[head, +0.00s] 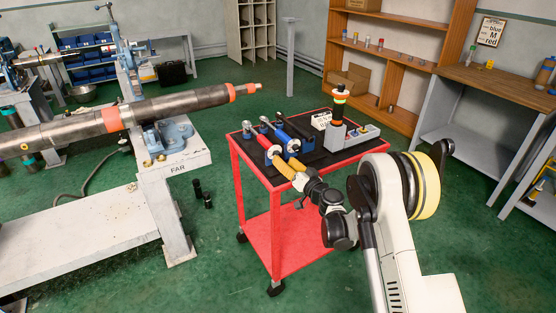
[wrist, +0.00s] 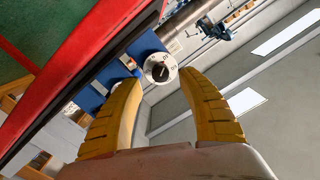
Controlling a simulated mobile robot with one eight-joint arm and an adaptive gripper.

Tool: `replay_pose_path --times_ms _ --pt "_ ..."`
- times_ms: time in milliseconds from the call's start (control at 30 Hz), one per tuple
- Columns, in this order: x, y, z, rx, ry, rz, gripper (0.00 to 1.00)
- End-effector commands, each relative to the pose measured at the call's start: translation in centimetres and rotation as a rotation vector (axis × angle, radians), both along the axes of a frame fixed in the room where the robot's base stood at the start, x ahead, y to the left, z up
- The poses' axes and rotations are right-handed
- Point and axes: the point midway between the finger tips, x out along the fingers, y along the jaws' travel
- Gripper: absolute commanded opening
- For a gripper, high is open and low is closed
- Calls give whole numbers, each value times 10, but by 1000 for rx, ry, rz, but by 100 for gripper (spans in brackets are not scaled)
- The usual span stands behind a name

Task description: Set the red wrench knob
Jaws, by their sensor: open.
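My gripper (head: 275,163) has yellow fingers and is at the near end of the red wrench. In the wrist view my gripper (wrist: 160,80) is open, with a clear gap between the fingers. A round white dial knob (wrist: 160,68) with dark marks and a dark centre shows just beyond the fingertips, between them. Contact is not visible. The frames do not clearly show which wrench the dial belongs to.
A bench with a blue vise (head: 169,135) and long pipe (head: 150,109) is to the left. Green floor is open around the cart.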

Motion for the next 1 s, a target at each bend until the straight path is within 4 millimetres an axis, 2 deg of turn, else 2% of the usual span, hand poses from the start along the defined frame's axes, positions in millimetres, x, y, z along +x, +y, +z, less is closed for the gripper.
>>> replay_pose_path --times_ms 100,233,633,667,700,800,1000 --pt "17 14 -3 0 0 2 47" --pt "31 22 -2 -1 1 0 47" --pt "38 28 1 -1 1 0 47" --pt "38 28 1 -1 1 0 40" --pt "38 28 1 -1 1 0 28" --pt "38 28 1 -1 1 0 0" --pt "38 28 1 2 2 0 0"
